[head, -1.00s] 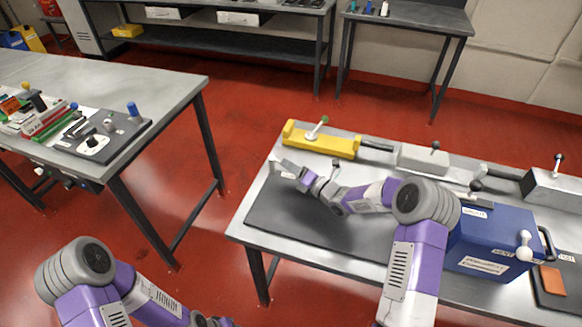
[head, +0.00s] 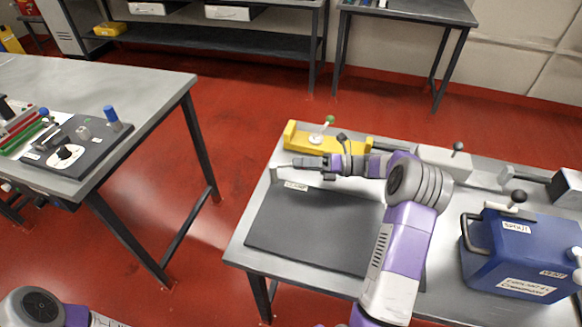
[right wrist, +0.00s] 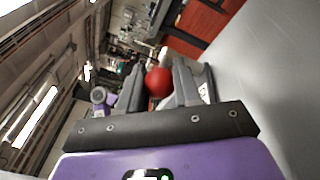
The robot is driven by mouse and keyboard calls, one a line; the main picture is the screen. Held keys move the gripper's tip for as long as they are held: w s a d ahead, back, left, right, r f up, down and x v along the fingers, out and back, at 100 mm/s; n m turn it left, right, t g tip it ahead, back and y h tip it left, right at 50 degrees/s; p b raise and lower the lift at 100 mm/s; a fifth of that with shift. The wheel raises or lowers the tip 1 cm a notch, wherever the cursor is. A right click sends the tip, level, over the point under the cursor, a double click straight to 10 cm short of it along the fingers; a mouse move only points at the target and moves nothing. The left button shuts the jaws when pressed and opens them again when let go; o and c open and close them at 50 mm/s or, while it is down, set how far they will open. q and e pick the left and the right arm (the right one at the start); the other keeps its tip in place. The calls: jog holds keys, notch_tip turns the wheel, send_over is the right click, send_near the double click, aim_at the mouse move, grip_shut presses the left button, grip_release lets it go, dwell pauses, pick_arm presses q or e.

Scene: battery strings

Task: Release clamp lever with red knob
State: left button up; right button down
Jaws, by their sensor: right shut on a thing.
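The red knob (right wrist: 159,82) shows in the right wrist view between the two fingers of my right gripper (right wrist: 160,88), which is shut on it. In the head view my right gripper (head: 302,162) is at the back left of the right-hand table, level and pointing left. There the fingers hide the knob. A small grey clamp piece (head: 276,174) shows just left of the fingertips, with a white label (head: 296,186) in front. How the lever stands is hidden. My left gripper is out of view.
A yellow fixture (head: 312,141) with a green-knobbed lever stands just behind my right gripper. A dark mat (head: 310,232) lies clear in front. A blue case (head: 525,262) stands right of my arm. Another bench (head: 150,88) is at the left, with open floor between.

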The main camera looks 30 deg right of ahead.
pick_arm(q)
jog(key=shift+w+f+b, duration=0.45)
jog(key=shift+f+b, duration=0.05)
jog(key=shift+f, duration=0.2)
pick_arm(e)
jog(key=shift+w+d+n+g+y, duration=0.3)
jog(key=shift+w+n+g+y, duration=0.4)
jog(key=shift+g, duration=0.4)
jog(key=shift+s+r, duration=0.1)
jog(key=c, duration=0.8)
grip_release()
pick_arm(q)
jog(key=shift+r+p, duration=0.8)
jog(key=shift+p, duration=0.05)
pick_arm(e)
jog(key=shift+v, duration=3.75)
